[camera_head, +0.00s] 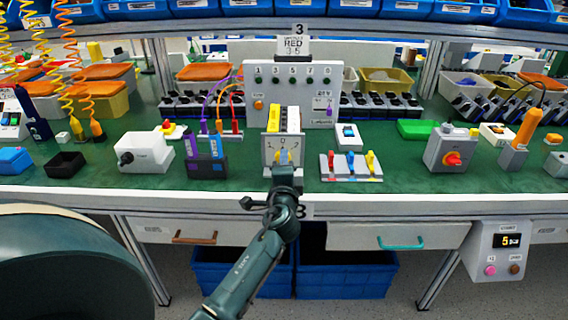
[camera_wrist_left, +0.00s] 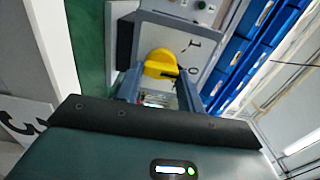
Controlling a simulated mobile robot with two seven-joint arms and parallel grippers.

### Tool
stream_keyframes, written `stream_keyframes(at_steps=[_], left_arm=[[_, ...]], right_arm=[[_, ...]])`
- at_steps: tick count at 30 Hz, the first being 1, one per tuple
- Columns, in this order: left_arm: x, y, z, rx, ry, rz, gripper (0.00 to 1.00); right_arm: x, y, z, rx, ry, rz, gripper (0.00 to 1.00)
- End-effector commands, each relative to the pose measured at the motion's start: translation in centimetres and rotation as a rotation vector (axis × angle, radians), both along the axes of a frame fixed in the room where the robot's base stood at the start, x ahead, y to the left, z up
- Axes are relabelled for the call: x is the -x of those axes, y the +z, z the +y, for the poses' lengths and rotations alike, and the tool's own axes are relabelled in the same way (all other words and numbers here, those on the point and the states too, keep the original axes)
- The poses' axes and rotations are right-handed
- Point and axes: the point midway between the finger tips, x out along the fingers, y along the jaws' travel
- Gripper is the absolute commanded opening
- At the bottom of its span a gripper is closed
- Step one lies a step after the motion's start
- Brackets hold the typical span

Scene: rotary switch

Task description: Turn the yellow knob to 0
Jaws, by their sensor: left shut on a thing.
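The yellow knob (camera_head: 283,157) is on the pale front plate (camera_head: 268,150) of a small switch box at the middle of the bench. The plate carries printed numbers, among them 0 at the top and 2 at the right. My left gripper (camera_head: 284,166) is in front of the plate and hides the knob's lower part. In the left wrist view, the knob (camera_wrist_left: 160,62) sits between the fingers of the left gripper (camera_wrist_left: 158,88), which is shut on it. The numbers 1 and 0 show beside it there. The exact angle of the knob is hard to tell. My right gripper is not in view.
A grey box with a red knob (camera_head: 453,159) and a white box with a black knob (camera_head: 143,153) stand to either side. A three-lever switch (camera_head: 348,165) is just right. A panel with buttons (camera_head: 300,92) stands behind. Drawers (camera_head: 395,236) are below.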

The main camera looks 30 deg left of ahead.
Motion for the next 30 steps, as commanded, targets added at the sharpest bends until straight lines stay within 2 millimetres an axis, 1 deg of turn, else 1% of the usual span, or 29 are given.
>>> stream_keyframes(at_steps=[13, 14, 21, 30], left_arm=[[-0.03, 0.13, 0.09, -0.012, 0.001, 0.004, 0.15], [-0.03, 0.13, 0.09, -0.012, 0.001, 0.004, 0.4], [-0.02, 0.08, 0.05, -0.01, 0.001, 0.004, 0.59], [-0.02, 0.02, 0.03, -0.01, 0.0, 0.005, 0.6]], right_arm=[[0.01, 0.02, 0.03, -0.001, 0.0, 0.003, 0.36], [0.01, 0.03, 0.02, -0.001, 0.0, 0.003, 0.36], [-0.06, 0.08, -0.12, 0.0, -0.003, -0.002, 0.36], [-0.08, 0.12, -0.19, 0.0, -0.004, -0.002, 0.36]])
